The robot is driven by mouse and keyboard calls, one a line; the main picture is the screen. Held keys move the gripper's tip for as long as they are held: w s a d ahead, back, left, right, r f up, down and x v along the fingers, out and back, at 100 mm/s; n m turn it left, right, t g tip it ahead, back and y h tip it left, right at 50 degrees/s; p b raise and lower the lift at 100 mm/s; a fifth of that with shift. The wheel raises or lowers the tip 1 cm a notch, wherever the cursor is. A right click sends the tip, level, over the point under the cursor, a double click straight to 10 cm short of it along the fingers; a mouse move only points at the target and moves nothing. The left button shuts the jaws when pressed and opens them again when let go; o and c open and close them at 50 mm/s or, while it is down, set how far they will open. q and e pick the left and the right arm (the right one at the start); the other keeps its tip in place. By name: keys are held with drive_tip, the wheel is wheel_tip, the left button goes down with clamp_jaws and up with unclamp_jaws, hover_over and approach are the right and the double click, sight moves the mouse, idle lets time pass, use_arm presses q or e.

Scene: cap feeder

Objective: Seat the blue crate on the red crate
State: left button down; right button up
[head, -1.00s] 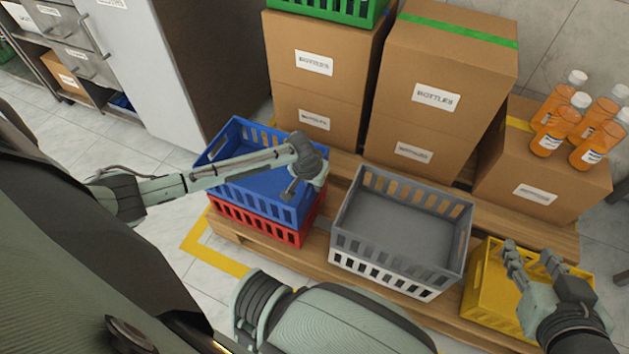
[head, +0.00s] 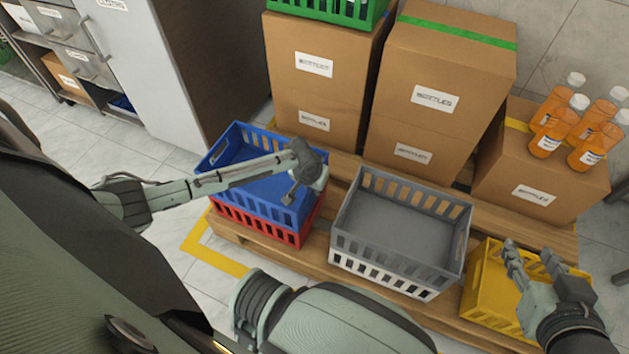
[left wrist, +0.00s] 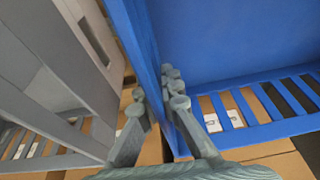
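The blue crate (head: 228,157) sits on top of the red crate (head: 256,228) on the pallet, roughly lined up with it. Whether a thin gap remains between them cannot be told. My left gripper (head: 298,188) is at the blue crate's right wall. In the left wrist view its fingers (left wrist: 157,98) straddle that wall (left wrist: 143,45), one outside and one inside, and look shut on it. My right gripper (head: 531,254) is open and empty above the yellow crate.
A grey crate (head: 345,222) on a white one (head: 383,277) stands just right of the blue crate. The yellow crate (head: 487,295) is further right. Cardboard boxes (head: 318,95) stand behind, with orange bottles (head: 546,138) on one. Pallet wood (head: 270,255) shows in front.

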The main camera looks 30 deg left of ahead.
use_arm(q)
drive_tip(key=shift+w+r, duration=0.1)
drive_tip(key=c, duration=1.6)
unclamp_jaws()
drive_tip(key=shift+c, duration=0.2)
drive_tip(key=shift+s, duration=0.2)
drive_tip(key=v, duration=1.2)
drive_tip(key=shift+w, duration=0.1)
